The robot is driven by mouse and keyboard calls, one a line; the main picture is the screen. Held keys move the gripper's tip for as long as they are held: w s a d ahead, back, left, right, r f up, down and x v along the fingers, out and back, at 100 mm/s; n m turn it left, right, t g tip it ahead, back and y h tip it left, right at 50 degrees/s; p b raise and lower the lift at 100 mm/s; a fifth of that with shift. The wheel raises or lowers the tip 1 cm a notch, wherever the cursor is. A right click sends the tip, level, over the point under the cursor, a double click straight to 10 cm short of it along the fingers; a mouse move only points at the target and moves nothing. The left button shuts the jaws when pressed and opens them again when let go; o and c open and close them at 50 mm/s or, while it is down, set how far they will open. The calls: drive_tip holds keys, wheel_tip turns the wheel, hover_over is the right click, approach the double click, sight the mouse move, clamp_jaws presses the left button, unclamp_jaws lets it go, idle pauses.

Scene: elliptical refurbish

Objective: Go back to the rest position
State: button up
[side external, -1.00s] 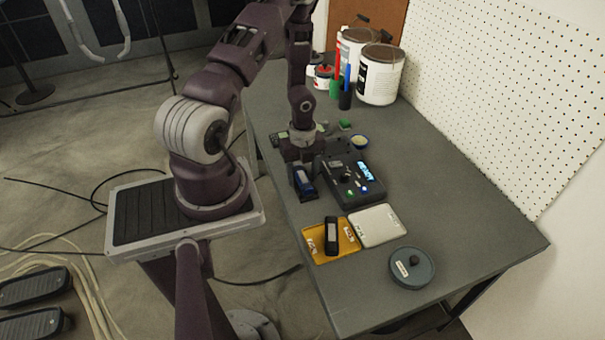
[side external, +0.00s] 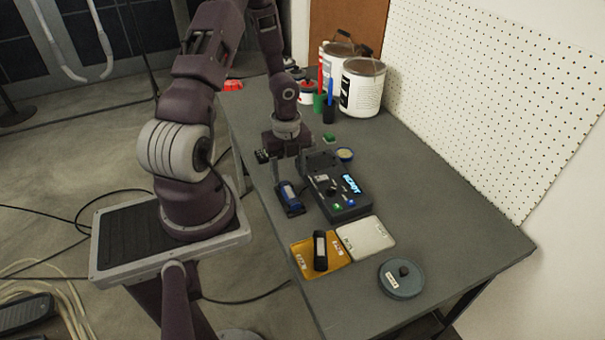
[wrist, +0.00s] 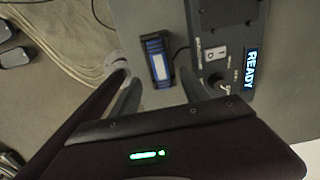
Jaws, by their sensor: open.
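My gripper (side external: 290,168) is open and empty, pointing down over the grey workbench (side external: 440,205). In the wrist view its two fingers (wrist: 158,85) are spread, with a blue block-like device (wrist: 158,60) with a pale panel showing between and beyond them. In the side view this blue device (side external: 289,195) sits in a dark holder on the bench, in front of my gripper and apart from it. A dark control box (side external: 340,205) stands to its right, with a lit display reading READY (wrist: 251,70).
An orange tray (side external: 303,262) holding a dark device (side external: 320,250), a pale metal case (side external: 366,237) and a round grey lid (side external: 402,278) lie at the near end. Paint cans (side external: 361,88) and marker holders (side external: 328,112) stand at the back. A white pegboard (side external: 470,100) borders the right.

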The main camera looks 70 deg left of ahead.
drive_tip(key=shift+r, duration=0.1)
drive_tip(key=w+d+r+n+t+y, duration=0.1)
drive_tip(key=w+d+r+n+y, duration=0.2)
drive_tip(key=r, duration=0.7)
drive_tip(key=d+r+n, duration=0.3)
drive_tip(key=r+n, duration=0.2)
drive_tip(key=r, duration=0.4)
drive_tip(key=s+d+r+n+t+h, duration=0.1)
drive_tip(key=s+d+r+n+t, duration=0.1)
drive_tip(key=s+d+r+n, duration=0.3)
drive_tip(key=s+d+r+n+t+h, duration=0.2)
drive_tip(key=s+d+r+n, duration=0.3)
drive_tip(key=d, duration=0.7)
wheel_tip(320, 180, up, 3)
drive_tip(key=shift+s+f+t, duration=0.15)
drive_tip(key=shift+s+t, duration=0.15)
drive_tip(key=shift+s, duration=0.5)
